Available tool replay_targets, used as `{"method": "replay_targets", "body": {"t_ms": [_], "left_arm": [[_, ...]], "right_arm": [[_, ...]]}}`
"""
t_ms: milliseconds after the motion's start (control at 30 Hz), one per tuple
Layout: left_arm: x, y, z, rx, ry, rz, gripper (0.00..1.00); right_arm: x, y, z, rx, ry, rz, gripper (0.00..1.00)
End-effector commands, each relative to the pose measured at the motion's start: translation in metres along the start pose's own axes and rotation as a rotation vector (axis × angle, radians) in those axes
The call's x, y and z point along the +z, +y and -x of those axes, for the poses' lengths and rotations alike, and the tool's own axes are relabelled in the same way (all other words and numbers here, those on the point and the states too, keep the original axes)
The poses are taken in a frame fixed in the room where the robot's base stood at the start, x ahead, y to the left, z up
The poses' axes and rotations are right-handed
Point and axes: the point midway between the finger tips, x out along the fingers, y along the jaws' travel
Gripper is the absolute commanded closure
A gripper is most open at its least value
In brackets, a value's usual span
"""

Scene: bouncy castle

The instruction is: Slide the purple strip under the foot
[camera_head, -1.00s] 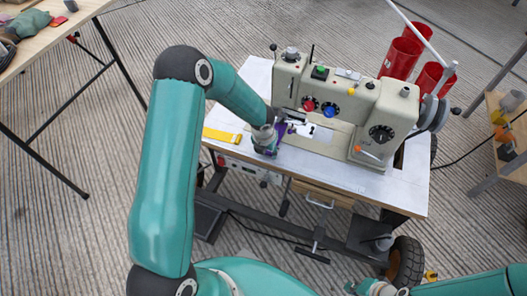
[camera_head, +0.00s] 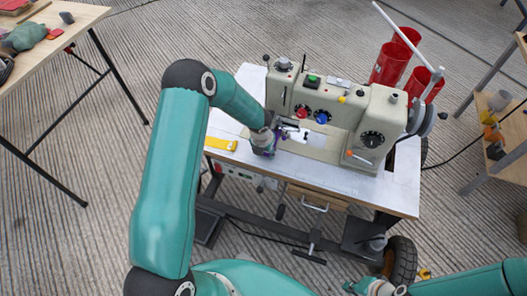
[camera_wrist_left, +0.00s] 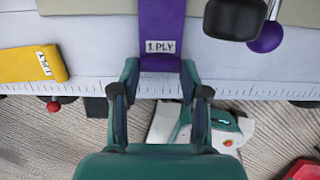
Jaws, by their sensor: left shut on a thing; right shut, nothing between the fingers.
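The purple strip (camera_wrist_left: 161,28), labelled 1 PLY, lies flat and runs away from me in the left wrist view. My left gripper (camera_wrist_left: 160,82) is shut on its near, labelled end at the table's front edge. In the head view my left gripper (camera_head: 263,148) is at the left front of the cream sewing machine (camera_head: 372,118), and mostly hides the strip. The machine's foot is too small and covered to make out, so I cannot tell whether the strip is under it. My right gripper (camera_head: 364,286) is shut and empty low in the head view, away from the machine table.
A yellow strip (camera_head: 220,144), also labelled 1 PLY, lies left of my left gripper on the white machine table (camera_head: 395,195). Red cylinders (camera_head: 388,64) stand behind the machine. A wooden table (camera_head: 75,20) is at upper left, and shelves (camera_head: 507,130) are at right.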

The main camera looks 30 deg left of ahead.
Motion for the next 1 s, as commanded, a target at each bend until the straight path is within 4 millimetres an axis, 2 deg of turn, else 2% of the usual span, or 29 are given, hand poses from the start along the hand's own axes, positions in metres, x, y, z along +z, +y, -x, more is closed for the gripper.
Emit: {"method": "replay_targets", "body": {"t_ms": [333, 367, 500, 533, 867, 1000], "left_arm": [[-0.001, 0.000, 0.001, 0.000, 0.000, 0.001, 0.75], [-0.001, 0.001, 0.001, 0.000, 0.000, 0.001, 0.52], [-0.001, 0.001, 0.001, 0.000, 0.000, 0.001, 0.28], [-0.001, 0.001, 0.001, 0.000, 0.000, 0.001, 0.26], [-0.001, 0.001, 0.002, 0.000, 0.000, 0.002, 0.26], [0.000, 0.001, 0.012, 0.001, -0.002, 0.000, 0.26]], "right_arm": [[0.000, -0.001, 0.002, 0.000, 0.000, 0.000, 1.00], [0.000, -0.001, 0.002, 0.000, 0.000, 0.000, 1.00], [0.000, -0.001, 0.002, 0.000, 0.000, 0.000, 1.00], [0.000, -0.001, 0.002, 0.000, 0.000, 0.000, 1.00], [0.000, -0.001, 0.002, 0.000, 0.000, 0.000, 1.00], [0.000, -0.001, 0.002, 0.000, 0.000, 0.000, 1.00]]}}
